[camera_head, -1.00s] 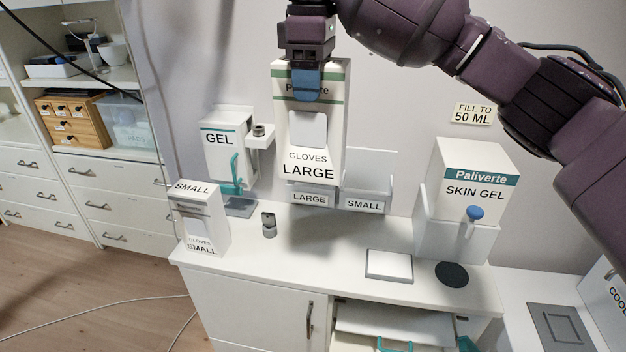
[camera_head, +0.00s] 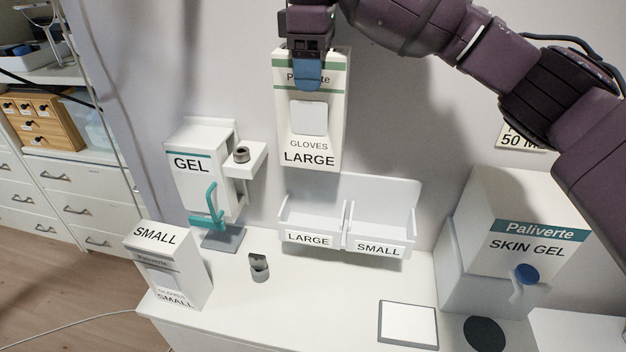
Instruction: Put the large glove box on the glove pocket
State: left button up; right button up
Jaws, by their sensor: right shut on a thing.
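The large glove box (camera_head: 311,132), white with green bands and the words GLOVES LARGE, hangs upright in my right gripper (camera_head: 308,82). The gripper is shut on the box's upper part, with a blue fingertip against its front. The glove pocket (camera_head: 308,239) is a white wall holder with two compartments, labelled LARGE on the left and SMALL on the right. Both compartments look empty. My left gripper is not in view.
The small glove box (camera_head: 170,268) stands on the white counter at left. A gel dispenser (camera_head: 200,170) is on the wall left of the pocket. A skin gel box (camera_head: 530,240) stands at right. A small grey item (camera_head: 259,268) and a white pad (camera_head: 408,324) lie on the counter.

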aim_at(313, 104)
notch_tip(313, 104, down, 18)
jog(key=shift+r+p, duration=0.1)
jog(key=shift+p, duration=0.7)
jog(key=o, duration=1.5)
jog(key=shift+s, duration=0.1)
notch_tip(313, 104, up, 12)
jog(key=shift+b, duration=0.8)
